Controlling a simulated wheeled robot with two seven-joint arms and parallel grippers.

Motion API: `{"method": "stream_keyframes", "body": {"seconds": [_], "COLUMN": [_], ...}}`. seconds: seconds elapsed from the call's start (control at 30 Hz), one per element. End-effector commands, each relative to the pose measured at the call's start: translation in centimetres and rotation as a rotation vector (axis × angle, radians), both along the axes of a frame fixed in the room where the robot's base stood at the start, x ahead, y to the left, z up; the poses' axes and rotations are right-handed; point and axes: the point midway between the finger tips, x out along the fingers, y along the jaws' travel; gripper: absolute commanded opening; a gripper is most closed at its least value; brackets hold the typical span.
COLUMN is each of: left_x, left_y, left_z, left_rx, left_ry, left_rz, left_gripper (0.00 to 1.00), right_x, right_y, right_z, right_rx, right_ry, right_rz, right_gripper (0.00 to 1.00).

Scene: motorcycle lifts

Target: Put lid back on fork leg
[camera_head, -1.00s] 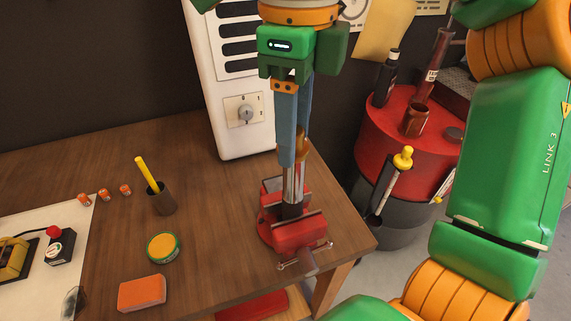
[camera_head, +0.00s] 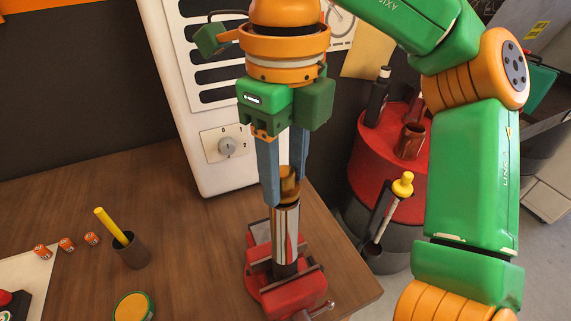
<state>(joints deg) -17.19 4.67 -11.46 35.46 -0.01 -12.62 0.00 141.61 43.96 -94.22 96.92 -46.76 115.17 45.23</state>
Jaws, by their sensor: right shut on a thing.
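The fork leg (camera_head: 286,235) is a shiny chrome tube, upright in the jaws of a red vise (camera_head: 285,285) at the table's right end. My right gripper (camera_head: 285,185) points down over its upper end, with its blue fingers on either side. The fingers are shut on a brass-coloured lid (camera_head: 289,184), which shows between them at the top of the tube. The left finger partly covers the lid. I cannot tell whether the lid is seated or just above the rim. My left gripper is out of view.
A white cabinet with a dial (camera_head: 227,147) stands close behind. A red drum (camera_head: 395,155) with bottles and a yellow-topped tool stands right of the table. A cup with a yellow stick (camera_head: 130,252), a round tin (camera_head: 134,307) and small orange parts lie left. The table between is clear.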

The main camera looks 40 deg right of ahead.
Motion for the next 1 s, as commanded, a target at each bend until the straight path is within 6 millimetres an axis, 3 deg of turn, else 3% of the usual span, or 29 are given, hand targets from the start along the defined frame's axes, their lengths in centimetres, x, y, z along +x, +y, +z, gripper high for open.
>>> {"method": "stream_keyframes", "body": {"seconds": [1.0], "left_x": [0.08], "left_y": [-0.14], "left_z": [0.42], "left_rx": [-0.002], "left_ry": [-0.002], "left_rz": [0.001], "left_gripper": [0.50], "right_x": [0.22], "right_y": [-0.11], "right_z": [0.01], "right_rx": [0.000], "right_ry": [0.000], "right_rz": [0.001], "right_gripper": [0.00]}}
